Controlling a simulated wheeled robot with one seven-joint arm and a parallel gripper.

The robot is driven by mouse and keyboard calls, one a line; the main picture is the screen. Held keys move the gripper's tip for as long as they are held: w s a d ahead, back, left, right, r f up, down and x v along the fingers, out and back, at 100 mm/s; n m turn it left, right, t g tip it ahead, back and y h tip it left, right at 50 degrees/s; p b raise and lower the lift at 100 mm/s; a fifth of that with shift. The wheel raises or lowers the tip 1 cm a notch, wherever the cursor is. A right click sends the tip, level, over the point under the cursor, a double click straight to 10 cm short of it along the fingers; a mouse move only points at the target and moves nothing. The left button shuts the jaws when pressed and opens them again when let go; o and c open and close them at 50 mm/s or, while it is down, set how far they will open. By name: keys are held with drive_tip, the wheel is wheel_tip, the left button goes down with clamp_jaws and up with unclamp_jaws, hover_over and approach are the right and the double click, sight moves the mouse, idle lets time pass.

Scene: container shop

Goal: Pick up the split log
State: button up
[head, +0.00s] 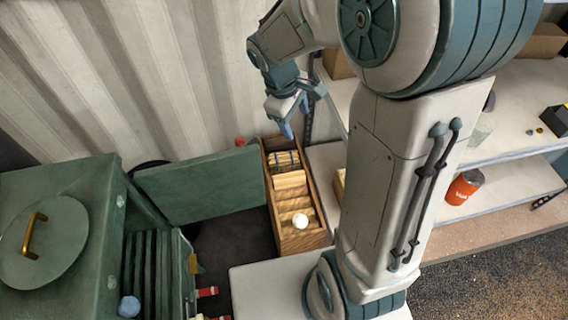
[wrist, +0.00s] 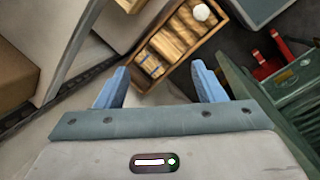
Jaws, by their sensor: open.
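Split logs (head: 290,180) of light wood lie in a row inside a long wooden crate (head: 317,241). The logs also show in the wrist view (wrist: 168,45), top centre, ahead of my fingers. I cannot tell which single log is meant. My gripper (head: 287,118) is above and behind the far end of the crate in the head view. In the wrist view my gripper (wrist: 160,72) has its two blue fingers spread wide, with nothing held between them.
A dark-banded bundle (head: 285,160) fills the crate's far end, and a white ball (head: 300,221) sits on the logs nearer the front. A green stove (head: 60,250) with its door (head: 200,185) open stands left. White shelves (head: 500,189) are at right, and a corrugated wall is behind.

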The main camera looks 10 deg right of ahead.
sight(284, 175)
drive_tip(key=w+f+n+b, duration=0.3)
drive_tip(key=f+b, duration=0.2)
drive_tip(key=f, duration=0.7)
drive_tip(key=w+a+f+n+h+b, duration=0.1)
drive_tip(key=w+f+n+b, duration=0.2)
drive_tip(key=f, duration=0.9)
drive_tip(key=w+a+f+n+g+b, duration=0.1)
drive_tip(key=w+f+n+b, duration=0.2)
drive_tip(key=f+b, duration=0.4)
drive_tip(key=shift+w+f+h, duration=0.15)
drive_tip(key=shift+f, duration=1.1)
drive_tip(key=shift+w+f+h, duration=0.1)
drive_tip(key=shift+f+h, duration=0.05)
drive_tip(key=shift+f, duration=1.05)
drive_tip(key=shift+b+x, duration=1.75)
drive_tip(key=shift+x, duration=1.4)
drive_tip(key=shift+a, duration=0.1)
drive_tip(key=shift+c, duration=0.3)
drive_tip(key=c, duration=0.8)
